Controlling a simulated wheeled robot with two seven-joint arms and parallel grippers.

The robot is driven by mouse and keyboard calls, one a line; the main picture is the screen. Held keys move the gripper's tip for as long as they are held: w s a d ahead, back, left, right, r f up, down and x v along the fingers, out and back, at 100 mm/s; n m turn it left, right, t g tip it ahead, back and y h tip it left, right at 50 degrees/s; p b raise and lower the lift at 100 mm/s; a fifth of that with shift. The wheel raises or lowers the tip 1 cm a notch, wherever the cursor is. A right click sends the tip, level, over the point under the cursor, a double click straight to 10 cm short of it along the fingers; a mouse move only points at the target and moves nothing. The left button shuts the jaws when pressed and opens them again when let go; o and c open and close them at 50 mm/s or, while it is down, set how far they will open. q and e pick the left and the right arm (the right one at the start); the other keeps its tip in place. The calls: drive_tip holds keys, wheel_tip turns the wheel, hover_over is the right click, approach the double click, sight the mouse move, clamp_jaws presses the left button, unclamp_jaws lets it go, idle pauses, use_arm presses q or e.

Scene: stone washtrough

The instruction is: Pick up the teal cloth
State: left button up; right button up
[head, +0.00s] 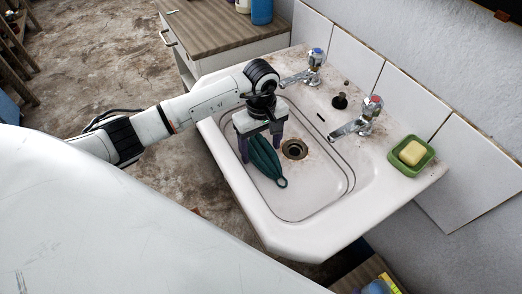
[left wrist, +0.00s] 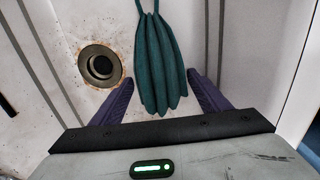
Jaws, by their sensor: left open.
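The teal cloth (head: 265,160) is folded in narrow pleats with a loop at one end. It is in the white sink basin (head: 310,200), left of the drain, its loop pointing to the front right in the head view. My left gripper (head: 259,150) is over the basin, pointing down at the cloth. In the left wrist view the cloth (left wrist: 158,65) lies between the two purple fingers (left wrist: 162,92), with gaps on both sides. The fingers are open. I cannot tell how far the fingertips are above the basin floor. My right gripper is not in view.
The drain (head: 295,149) is right of the cloth. Two taps (head: 316,62) (head: 368,112) stand along the back edge. A green dish (head: 412,156) with yellow soap sits on the right rim. A wooden-topped cabinet (head: 225,22) adjoins the sink behind. The basin's front right is clear.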

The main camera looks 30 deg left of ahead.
sight(261, 148)
use_arm(q)
drive_tip(key=c, duration=0.9)
drive_tip(key=shift+o, duration=0.2)
drive_tip(key=shift+r, duration=0.15)
wheel_tip(261, 148, up, 10)
